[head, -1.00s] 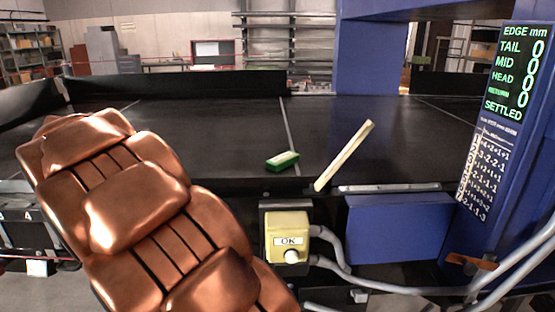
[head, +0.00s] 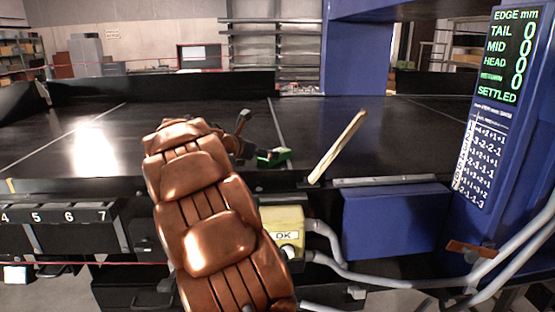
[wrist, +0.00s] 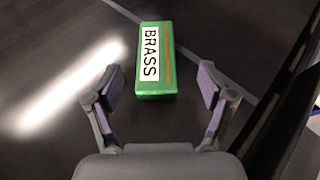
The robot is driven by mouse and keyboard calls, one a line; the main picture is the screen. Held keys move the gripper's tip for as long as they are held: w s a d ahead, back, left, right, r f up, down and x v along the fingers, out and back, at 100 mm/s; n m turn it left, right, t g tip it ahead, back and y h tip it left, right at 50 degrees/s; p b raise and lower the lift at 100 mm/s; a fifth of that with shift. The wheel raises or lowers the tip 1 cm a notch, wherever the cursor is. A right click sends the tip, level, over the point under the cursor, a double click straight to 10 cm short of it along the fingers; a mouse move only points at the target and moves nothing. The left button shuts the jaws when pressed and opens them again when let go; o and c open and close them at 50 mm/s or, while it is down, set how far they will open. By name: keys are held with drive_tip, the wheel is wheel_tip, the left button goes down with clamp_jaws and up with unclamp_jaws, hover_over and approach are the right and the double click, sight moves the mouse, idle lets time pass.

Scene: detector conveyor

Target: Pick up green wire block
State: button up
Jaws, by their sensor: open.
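The green wire block (wrist: 155,72) lies on the black conveyor belt and carries a white label reading BRASS. In the wrist view it is just ahead of my gripper (wrist: 160,84), roughly between the two fingertips and a little nearer the left one. The fingers are spread wide and hold nothing. In the head view the block (head: 280,154) shows only in part, with my gripper (head: 257,150) right beside it on the left and partly over it.
A pale wooden bar (head: 337,147) slants up right of the block. A yellow OK button box (head: 283,232) and a blue panel (head: 395,222) sit below the belt's front edge. A blue display post (head: 492,120) stands at right. The belt (head: 75,150) is clear at left.

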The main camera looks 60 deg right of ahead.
drive_tip(key=shift+w+p+x, duration=0.1)
drive_tip(key=shift+p+x, duration=0.45)
drive_tip(key=shift+x, duration=1.2)
drive_tip(key=shift+w+p+x, duration=0.15)
drive_tip(key=shift+p+x, duration=0.35)
drive_tip(key=shift+x, duration=1.2)
drive_tip(key=shift+f, duration=0.15)
drive_tip(key=c, duration=1.4)
wheel_tip(320, 180, up, 18)
drive_tip(key=shift+b, duration=0.45)
